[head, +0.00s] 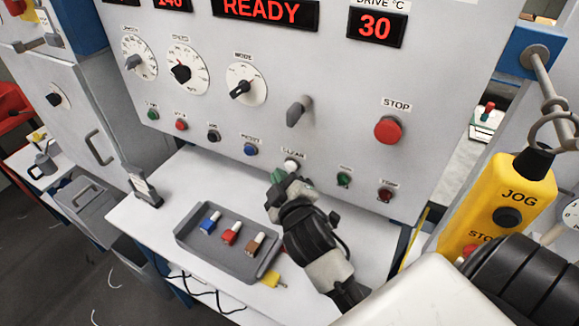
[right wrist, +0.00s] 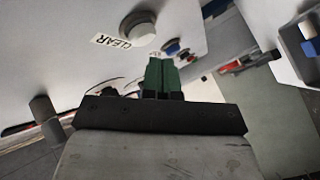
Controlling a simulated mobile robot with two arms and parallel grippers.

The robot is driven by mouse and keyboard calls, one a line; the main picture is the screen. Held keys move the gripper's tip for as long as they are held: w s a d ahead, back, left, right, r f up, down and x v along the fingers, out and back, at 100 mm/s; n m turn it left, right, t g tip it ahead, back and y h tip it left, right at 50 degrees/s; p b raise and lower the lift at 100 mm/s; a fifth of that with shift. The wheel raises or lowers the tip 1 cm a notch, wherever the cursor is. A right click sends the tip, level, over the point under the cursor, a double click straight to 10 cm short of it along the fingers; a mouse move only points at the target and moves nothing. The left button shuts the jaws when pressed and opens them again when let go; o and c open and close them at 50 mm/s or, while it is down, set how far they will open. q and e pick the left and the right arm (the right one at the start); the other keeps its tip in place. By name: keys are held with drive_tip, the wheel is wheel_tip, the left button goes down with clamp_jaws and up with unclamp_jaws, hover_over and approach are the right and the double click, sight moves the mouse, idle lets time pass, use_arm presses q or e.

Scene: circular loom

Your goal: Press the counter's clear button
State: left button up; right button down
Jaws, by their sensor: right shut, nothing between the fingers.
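The white clear button (head: 291,165) sits low on the grey control panel, under a label partly hidden by my gripper. In the right wrist view the round clear button (right wrist: 138,27) stands out from the panel beside its CLEAR label (right wrist: 111,41). My right gripper (head: 279,177) is shut and empty, its green fingertips just below and left of the button in the head view. In the right wrist view the fingertips (right wrist: 161,72) lie below and right of the button, with a visible gap. My left gripper is not in view.
A blue button (head: 250,149) is to the left and a green button (head: 344,180) to the right. A grey lever (head: 299,111) and red STOP button (head: 388,130) are above. A grey tray (head: 190,241) with small coloured items stands below. A yellow jog pendant (head: 487,222) hangs at right.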

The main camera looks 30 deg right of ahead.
drive_tip(key=shift+d, duration=0.1)
drive_tip(key=shift+w+d, duration=0.2)
drive_tip(key=shift+d, duration=0.1)
drive_tip(key=shift+w+d+p, duration=0.25)
drive_tip(key=shift+d+p, duration=0.15)
drive_tip(key=shift+p, duration=0.1)
idle(0.7)
drive_tip(key=shift+a, duration=0.1)
drive_tip(key=shift+s+a, duration=0.45)
drive_tip(key=shift+a, duration=0.25)
drive_tip(key=a, duration=0.1)
drive_tip(key=s+a, duration=0.1)
drive_tip(key=a, duration=0.1)
drive_tip(key=s+a+b, duration=0.1)
drive_tip(key=shift+s+a, duration=0.15)
drive_tip(key=shift+s, duration=0.1)
idle(1.0)
